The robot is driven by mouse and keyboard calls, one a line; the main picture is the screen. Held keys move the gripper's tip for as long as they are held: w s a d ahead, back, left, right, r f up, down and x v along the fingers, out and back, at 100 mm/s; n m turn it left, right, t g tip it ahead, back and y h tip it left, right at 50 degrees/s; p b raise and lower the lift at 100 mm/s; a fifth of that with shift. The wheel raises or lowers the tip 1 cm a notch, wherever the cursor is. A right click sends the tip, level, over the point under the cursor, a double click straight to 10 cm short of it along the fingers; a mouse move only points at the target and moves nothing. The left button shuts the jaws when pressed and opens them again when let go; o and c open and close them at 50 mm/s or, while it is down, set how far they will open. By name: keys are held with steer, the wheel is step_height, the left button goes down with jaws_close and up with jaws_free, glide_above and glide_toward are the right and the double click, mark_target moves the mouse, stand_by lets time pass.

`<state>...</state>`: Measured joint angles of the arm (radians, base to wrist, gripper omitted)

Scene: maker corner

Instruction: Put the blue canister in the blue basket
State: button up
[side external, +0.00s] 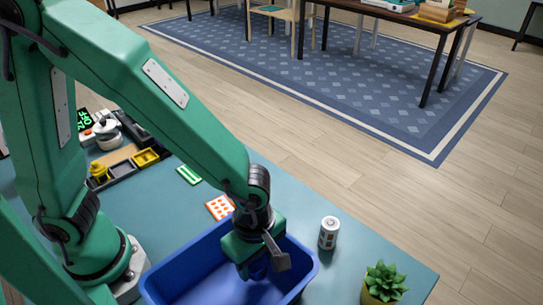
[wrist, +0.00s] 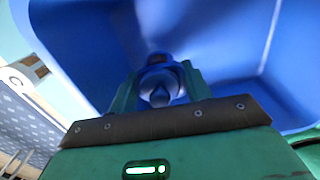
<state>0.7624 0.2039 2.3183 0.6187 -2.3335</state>
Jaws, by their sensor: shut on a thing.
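The blue basket (side external: 185,272) stands on the teal table at the bottom of the side view, and its walls fill much of the wrist view (wrist: 75,45). My gripper (side external: 262,264) is inside the basket's outline, toward its right end, pointing down. In the wrist view my gripper (wrist: 160,92) is shut on the blue canister (wrist: 160,60), whose round end shows between the fingers. In the side view the canister is mostly hidden by the gripper and blends with the basket. I cannot tell whether it touches the basket floor.
A white can (side external: 328,232) stands just right of the basket, and a potted succulent (side external: 384,282) is near the table's front right. An orange-dotted card (side external: 220,207) and a green striped card (side external: 188,175) lie behind the basket. A dark organizer with yellow bins (side external: 146,157) is at the back left.

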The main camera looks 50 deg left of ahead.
mark_target(257, 270)
steer(key=shift+f, duration=1.75)
steer(key=shift+f, duration=0.15)
steer(key=o, duration=1)
steer(key=shift+r, duration=0.2)
steer(key=shift+r, duration=6)
